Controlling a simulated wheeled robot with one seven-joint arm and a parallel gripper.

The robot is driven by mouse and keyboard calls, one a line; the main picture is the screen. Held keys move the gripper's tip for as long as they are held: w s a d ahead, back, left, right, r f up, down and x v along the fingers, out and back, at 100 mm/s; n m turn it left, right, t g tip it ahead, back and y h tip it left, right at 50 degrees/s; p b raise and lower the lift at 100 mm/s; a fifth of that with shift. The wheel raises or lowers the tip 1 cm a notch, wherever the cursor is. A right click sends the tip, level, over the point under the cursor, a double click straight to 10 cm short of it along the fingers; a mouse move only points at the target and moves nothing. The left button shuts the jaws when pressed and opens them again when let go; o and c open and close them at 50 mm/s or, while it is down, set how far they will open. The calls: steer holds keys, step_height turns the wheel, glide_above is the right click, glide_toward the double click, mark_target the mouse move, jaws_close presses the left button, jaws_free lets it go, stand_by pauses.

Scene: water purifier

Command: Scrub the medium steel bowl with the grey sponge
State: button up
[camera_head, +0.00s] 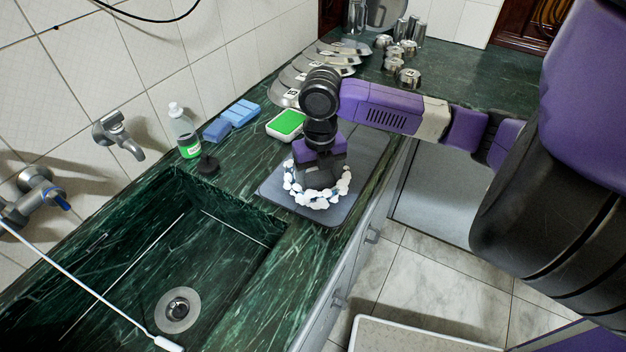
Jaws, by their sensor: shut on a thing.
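My gripper (318,176) points straight down over the grey mat (278,187) on the counter. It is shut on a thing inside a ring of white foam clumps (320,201). The grey sponge is hard to tell from the dark grey fingers, but the gripper appears to be shut on it. The medium steel bowl is almost fully hidden under the foam and the gripper. The foam follows a round outline, like a bowl's rim. Whether the sponge touches the bowl's inside cannot be seen.
Steel dishes (285,88) and several metal cups (408,78) are farther back. The counter's front edge lies just right of the mat.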

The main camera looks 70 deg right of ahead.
mark_target(329, 173)
steer(key=shift+s+d+b, duration=0.35)
steer(key=shift+s+d, duration=0.6)
steer(key=shift+d, duration=0.15)
steer(key=shift+d, duration=0.15)
steer(key=shift+w+d+b, duration=0.25)
steer(key=shift+d+b, duration=0.05)
steer(key=shift+d, duration=0.85)
steer(key=shift+w+d, duration=0.1)
steer(key=shift+w+d, duration=0.7)
steer(key=shift+w, duration=0.3)
steer(key=shift+w, duration=0.1)
